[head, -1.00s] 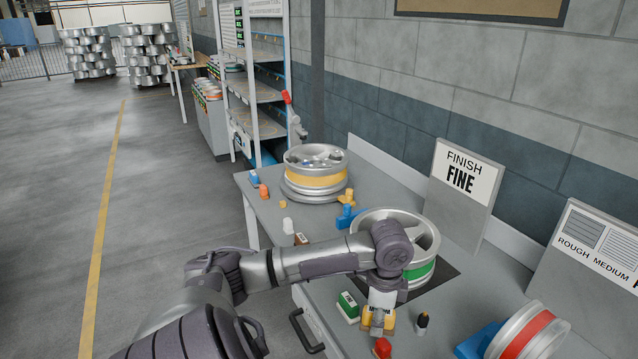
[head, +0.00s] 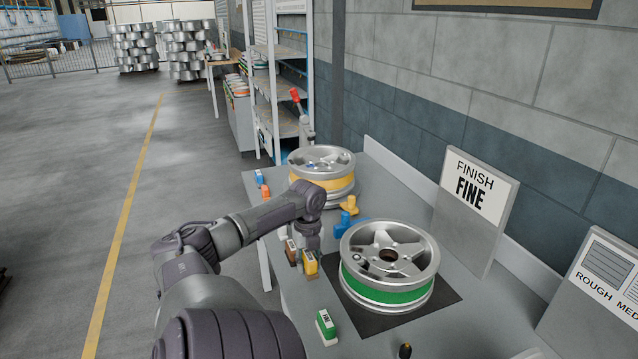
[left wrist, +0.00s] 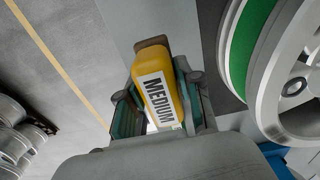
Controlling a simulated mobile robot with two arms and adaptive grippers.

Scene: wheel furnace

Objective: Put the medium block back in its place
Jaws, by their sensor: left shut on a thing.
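The yellow block (head: 311,265) labelled MEDIUM is held in my left gripper (head: 308,252), left of the wheel with the green band (head: 387,284). In the left wrist view the yellow block (left wrist: 156,90) sits between the two fingers of the gripper (left wrist: 160,108), its label showing. A brown block with a white label (head: 292,253) stands close to the left of the yellow block; I cannot tell whether they touch. A green block labelled FINE (head: 326,327) stands nearer on the bench. My right gripper is not in view.
The green-banded wheel lies on a dark mat (head: 445,294). A yellow-banded wheel (head: 322,170) stands farther back, with blue and yellow pieces beside it. A FINISH FINE sign (head: 475,205) stands behind. Open floor lies left of the bench (head: 290,310).

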